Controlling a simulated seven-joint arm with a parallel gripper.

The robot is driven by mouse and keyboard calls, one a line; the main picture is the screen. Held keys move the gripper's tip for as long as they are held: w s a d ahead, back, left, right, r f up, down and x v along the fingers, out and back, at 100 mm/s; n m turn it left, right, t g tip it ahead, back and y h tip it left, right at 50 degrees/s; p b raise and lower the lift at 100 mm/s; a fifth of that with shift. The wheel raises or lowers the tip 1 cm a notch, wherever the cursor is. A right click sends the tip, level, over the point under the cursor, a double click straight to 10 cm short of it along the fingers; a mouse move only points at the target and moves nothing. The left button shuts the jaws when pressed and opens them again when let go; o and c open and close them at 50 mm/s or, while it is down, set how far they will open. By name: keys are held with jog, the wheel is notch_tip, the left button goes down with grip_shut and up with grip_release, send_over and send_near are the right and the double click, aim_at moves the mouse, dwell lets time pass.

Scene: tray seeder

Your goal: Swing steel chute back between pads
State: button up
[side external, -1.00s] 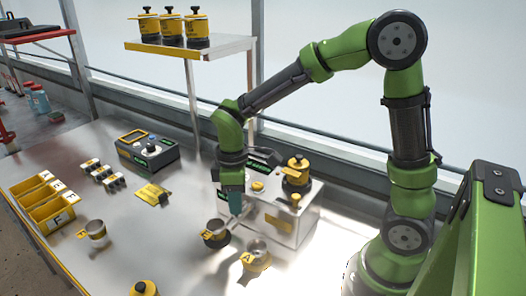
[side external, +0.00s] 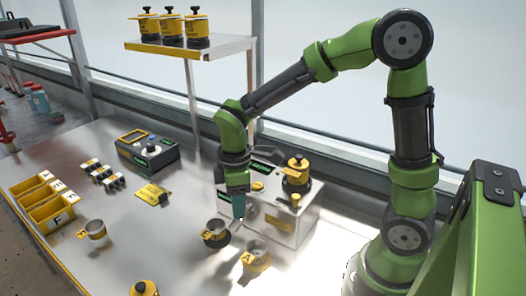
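My gripper (side external: 239,216) points down at the left front corner of the grey steel seeder box (side external: 306,222), above the table. Its teal fingers are small and close together, and I cannot tell whether they are open or hold anything. A narrow shiny steel strip, which may be the chute (side external: 248,217), shows just right of the fingertips, partly hidden by them. I cannot make out the pads. A dark-based cup with a yellow label (side external: 215,233) stands just left of and below the fingertips. A yellow cup marked A (side external: 256,257) stands in front of the box.
A shelf (side external: 190,47) holds black-topped canisters.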

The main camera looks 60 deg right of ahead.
dwell(0.3)
notch_tip(320, 180, up, 17)
dwell(0.5)
jog(key=shift+f, duration=0.1)
jog(key=s+d+f+m+t+y, duration=0.2)
jog(key=s+f+m+t, duration=0.2)
jog(key=s+m+t, duration=0.3)
jog(key=s+m, duration=0.3)
jog(key=m, duration=0.3)
jog(key=shift+s, duration=0.25)
jog(key=shift+d+f, duration=0.1)
dwell(0.8)
